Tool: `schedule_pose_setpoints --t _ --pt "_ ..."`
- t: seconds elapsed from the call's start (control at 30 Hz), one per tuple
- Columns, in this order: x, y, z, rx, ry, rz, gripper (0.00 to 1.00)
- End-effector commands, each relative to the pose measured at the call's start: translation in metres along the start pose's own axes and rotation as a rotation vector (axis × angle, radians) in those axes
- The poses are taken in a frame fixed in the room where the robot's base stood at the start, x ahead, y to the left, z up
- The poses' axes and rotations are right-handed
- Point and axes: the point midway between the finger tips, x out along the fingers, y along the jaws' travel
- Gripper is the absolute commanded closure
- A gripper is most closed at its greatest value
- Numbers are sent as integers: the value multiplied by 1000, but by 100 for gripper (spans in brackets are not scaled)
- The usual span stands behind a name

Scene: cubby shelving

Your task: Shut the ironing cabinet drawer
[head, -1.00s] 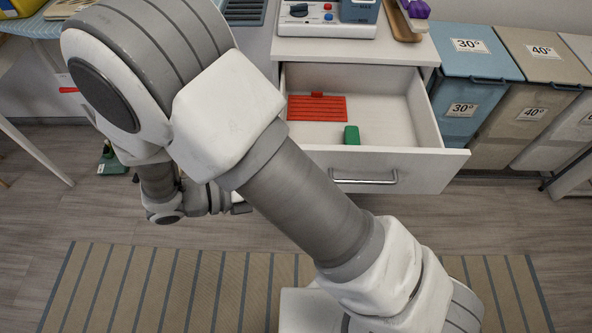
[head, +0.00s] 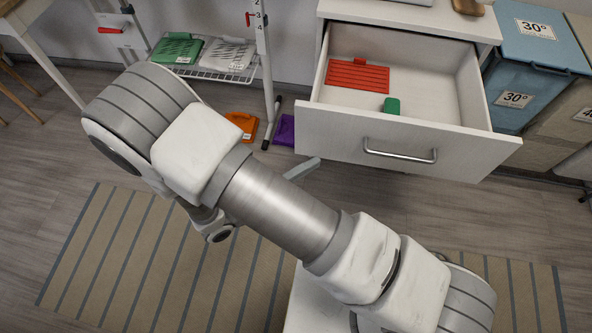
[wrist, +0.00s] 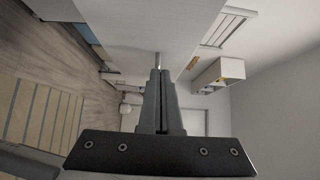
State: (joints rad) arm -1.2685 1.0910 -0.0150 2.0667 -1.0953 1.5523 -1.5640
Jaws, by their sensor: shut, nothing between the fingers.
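The white cabinet drawer (head: 390,141) stands pulled out in the head view, with a metal bar handle (head: 400,156) on its front. A flat red item (head: 357,75) and a small green block (head: 391,105) lie inside it. In the head view my arm hangs left of the drawer, and I cannot make out my gripper there. In the wrist view my gripper (wrist: 160,72) is shut and empty, its fingers pointing toward a pale panel (wrist: 140,25). A short metal piece, perhaps the handle, shows at the fingertips; I cannot tell if they touch.
Blue (head: 535,60) and beige bins stand right of the cabinet. A wire rack (head: 205,72) with green and white items is at the back left. Orange (head: 241,124) and purple (head: 284,130) items lie on the floor. A striped mat (head: 130,250) lies in front.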

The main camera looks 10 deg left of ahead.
Motion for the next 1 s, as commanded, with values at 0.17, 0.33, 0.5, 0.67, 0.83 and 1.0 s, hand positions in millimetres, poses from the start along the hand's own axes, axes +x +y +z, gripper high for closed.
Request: schedule_pose_setpoints --t 0.17,0.33,0.5,0.67,0.83,1.0 --pt "40 2 0 0 3 -1 100" --pt "61 2 15 4 2 0 100" --pt "72 1 26 3 2 1 100" --pt "74 0 29 2 0 1 100" --pt "74 0 29 2 0 1 100" --pt "75 0 30 2 1 1 100"
